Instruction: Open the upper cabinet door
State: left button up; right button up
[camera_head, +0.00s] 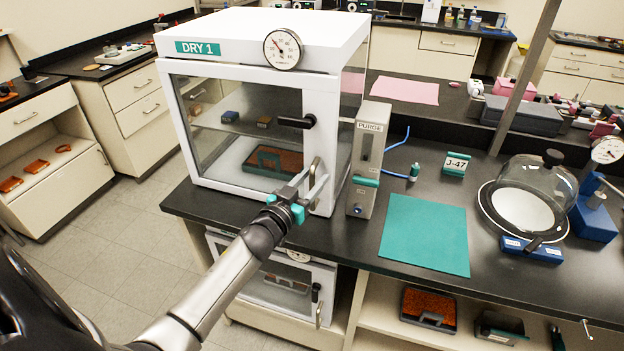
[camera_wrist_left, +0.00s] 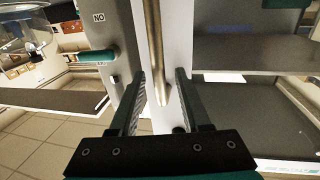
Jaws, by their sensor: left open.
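The upper cabinet (camera_head: 255,30) is a white box labelled DRY 1 with a round dial on its top front edge. Its glass door (camera_head: 232,130) looks shut. A black latch lever (camera_head: 297,121) lies horizontal on the door frame. Below it is an upright metal handle (camera_head: 314,170), also seen in the left wrist view (camera_wrist_left: 154,50). My left gripper (camera_head: 309,180) is at this handle, and its open fingers (camera_wrist_left: 156,85) stand on either side of the bar. I cannot tell whether either finger touches it. My right gripper is not in view.
A grey PURGE unit (camera_head: 368,150) stands close right of the cabinet. A green mat (camera_head: 425,234) and a glass bell jar (camera_head: 533,190) are farther right on the dark bench. A lower cabinet (camera_head: 290,290) sits beneath the bench. Open floor (camera_head: 105,270) lies to the left.

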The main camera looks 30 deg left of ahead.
pick_arm(q)
jog(key=shift+c, duration=0.2)
grip_shut()
dwell(1.1)
